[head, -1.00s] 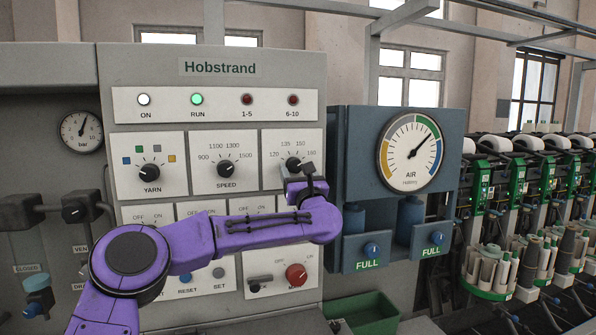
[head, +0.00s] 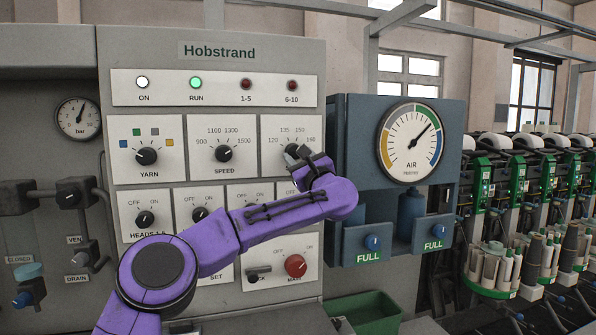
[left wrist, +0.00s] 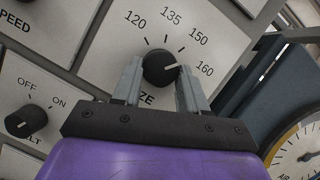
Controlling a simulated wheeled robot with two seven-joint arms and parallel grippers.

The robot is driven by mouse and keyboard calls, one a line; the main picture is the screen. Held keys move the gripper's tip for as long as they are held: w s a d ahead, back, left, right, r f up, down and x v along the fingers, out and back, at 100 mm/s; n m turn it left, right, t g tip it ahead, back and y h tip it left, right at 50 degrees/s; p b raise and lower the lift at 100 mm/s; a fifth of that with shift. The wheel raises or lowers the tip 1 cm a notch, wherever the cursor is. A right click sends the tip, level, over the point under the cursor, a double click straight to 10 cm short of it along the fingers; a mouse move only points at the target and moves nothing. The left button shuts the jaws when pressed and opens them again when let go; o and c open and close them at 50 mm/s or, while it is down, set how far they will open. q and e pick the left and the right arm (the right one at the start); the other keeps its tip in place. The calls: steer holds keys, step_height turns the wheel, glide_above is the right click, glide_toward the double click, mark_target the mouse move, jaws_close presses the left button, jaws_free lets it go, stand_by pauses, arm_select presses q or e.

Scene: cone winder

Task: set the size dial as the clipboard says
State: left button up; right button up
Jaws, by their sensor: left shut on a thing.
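The size dial (left wrist: 158,68) is a round black knob with a white pointer line, on a white plate marked 120, 135, 150 and 160. Its pointer is turned right, towards 160, in the left wrist view. In the head view the dial (head: 291,149) is partly hidden by my gripper. My left gripper (left wrist: 158,90) is shut on the dial, one grey finger on each side; it also shows in the head view (head: 303,159). The clipboard and my right gripper are not in view.
The speed knob (head: 223,154) and yarn knob (head: 146,156) are left of the size dial. Smaller knobs and a red main switch (head: 295,265) sit below, partly behind my left arm. A blue air gauge unit (head: 452,125) juts out close on the right.

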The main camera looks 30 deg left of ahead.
arm_select(q)
steer(key=n+g, duration=0.1)
steer(key=n, duration=0.1)
steer(key=shift+w+d+f+n+b, duration=0.1)
steer(key=shift+n+b, duration=0.2)
steer(key=shift+w+d+r+n+g+h+p, duration=0.15)
steer(key=shift+n+g+p, duration=0.55)
steer(key=shift+n, duration=1.1)
steer(key=shift+a+r+n+g+h+p, duration=0.1)
steer(key=shift+r+n+g+h+p, duration=0.25)
steer(key=shift+n+g, duration=1)
steer(key=shift+w+d+n+g+h+p, duration=0.2)
steer(key=shift+n+p, duration=0.5)
steer(key=shift+n, duration=1.55)
steer(key=shift+s+a, duration=0.15)
steer(key=shift+f, duration=0.1)
steer(key=o, duration=1.1)
steer(key=shift+s, duration=0.1)
steer(key=shift+c, duration=0.2)
